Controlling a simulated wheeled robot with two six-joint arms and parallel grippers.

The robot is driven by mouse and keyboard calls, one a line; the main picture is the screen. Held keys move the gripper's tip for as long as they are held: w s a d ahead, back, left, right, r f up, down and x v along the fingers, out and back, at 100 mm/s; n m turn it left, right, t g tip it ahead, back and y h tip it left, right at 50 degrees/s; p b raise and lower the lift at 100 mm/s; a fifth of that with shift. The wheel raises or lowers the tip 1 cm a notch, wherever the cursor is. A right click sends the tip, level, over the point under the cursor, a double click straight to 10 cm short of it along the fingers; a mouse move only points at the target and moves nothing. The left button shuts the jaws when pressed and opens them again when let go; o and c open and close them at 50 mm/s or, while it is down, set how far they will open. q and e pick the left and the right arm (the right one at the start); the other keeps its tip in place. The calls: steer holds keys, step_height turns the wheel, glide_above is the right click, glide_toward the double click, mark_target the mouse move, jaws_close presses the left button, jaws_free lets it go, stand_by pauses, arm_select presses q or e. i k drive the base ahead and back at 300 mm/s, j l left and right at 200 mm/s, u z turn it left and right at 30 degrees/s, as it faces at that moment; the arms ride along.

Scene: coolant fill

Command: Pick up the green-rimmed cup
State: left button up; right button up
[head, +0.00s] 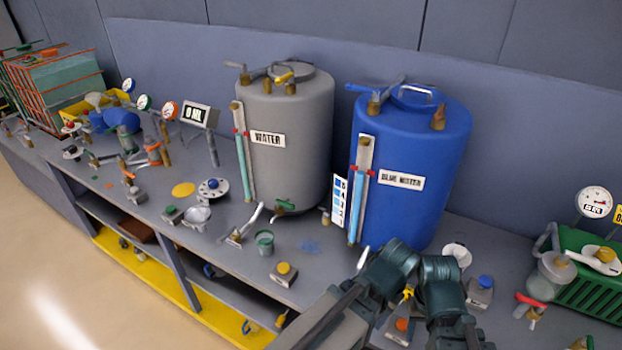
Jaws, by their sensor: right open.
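The green-rimmed cup (264,243) is a small grey-green cup standing upright on the grey bench, in front of the grey WATER tank (285,165). Nothing covers it. My right gripper (385,268) and its dark teal arm are at the lower right, in front of the blue tank (412,170). The gripper is open, to the right of the cup and apart from it; its fingertips are hard to make out. My left gripper is out of view.
A yellow-button box (284,273) stands just right of the cup, near the bench's front edge. A metal lever valve (246,226) and a clear dish (197,216) are to its left. A green crate (590,275) and gauge stand at the right.

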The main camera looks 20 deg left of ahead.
mark_target(263, 239)
steer(key=u, duration=0.45)
steer(key=l+u, duration=0.15)
steer(key=u, duration=0.75)
steer(key=k, duration=0.05)
